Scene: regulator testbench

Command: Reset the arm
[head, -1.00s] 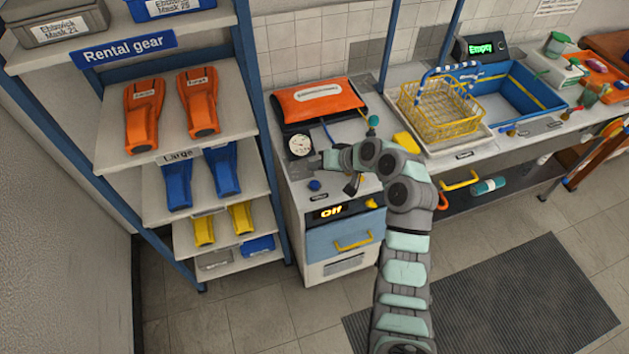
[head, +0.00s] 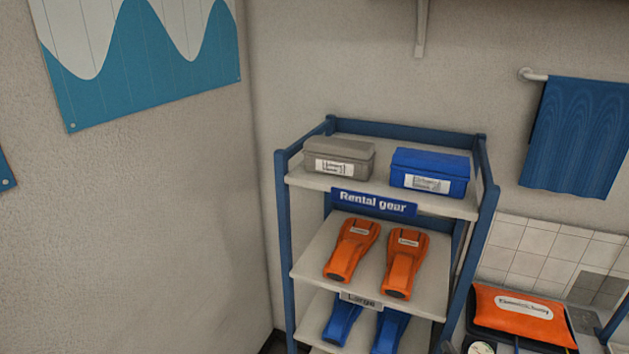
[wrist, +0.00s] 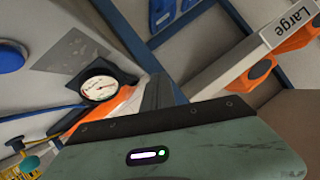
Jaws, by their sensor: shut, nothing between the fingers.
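My gripper (wrist: 185,135) shows in the wrist view as a greenish housing with a dark edge and a small lit indicator across the bottom. It is shut and holds nothing; its fingertips are hard to make out. Beyond it is a round white-faced gauge (wrist: 98,87) with a dark rim. An orange pouch edge (wrist: 112,106) is behind the gauge. In the head view my arm and gripper are out of frame. The same orange pouch (head: 522,312) lies at lower right, with the gauge (head: 480,347) cut off by the bottom edge.
A blue-framed shelf (head: 483,225) labelled "Rental gear" holds a grey box (head: 338,157), a blue box (head: 430,170), and orange and blue fins. A blue towel (head: 578,135) hangs at right. In the wrist view a "Large" shelf edge (wrist: 240,62) and blue post are close by.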

